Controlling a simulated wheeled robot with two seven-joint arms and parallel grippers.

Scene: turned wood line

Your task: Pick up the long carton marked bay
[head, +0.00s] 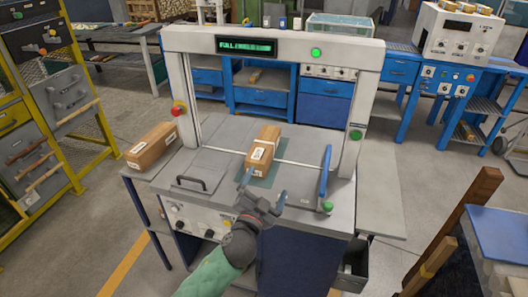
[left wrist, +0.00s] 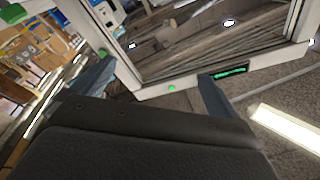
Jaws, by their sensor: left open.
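Two long brown cartons show in the head view. One carton (head: 263,150) lies under the machine's arch on the work surface, with white labels on its top and near end. The other carton (head: 152,146) lies on the left side of the bench, with a white label near its front end. The print on the labels is too small to read, so I cannot tell which is marked bay. My left gripper (head: 265,186) is open and empty, just in front of the carton under the arch. In the left wrist view my gripper (left wrist: 150,88) shows both fingers apart, and no carton is in sight.
The white arch (head: 275,45) with a lit green display stands around the middle carton. A blue handle (head: 325,172) rises right of it, and a black handle (head: 190,183) lies left. A yellow rack (head: 85,110) stands far left. Wooden posts (head: 455,235) stand at right.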

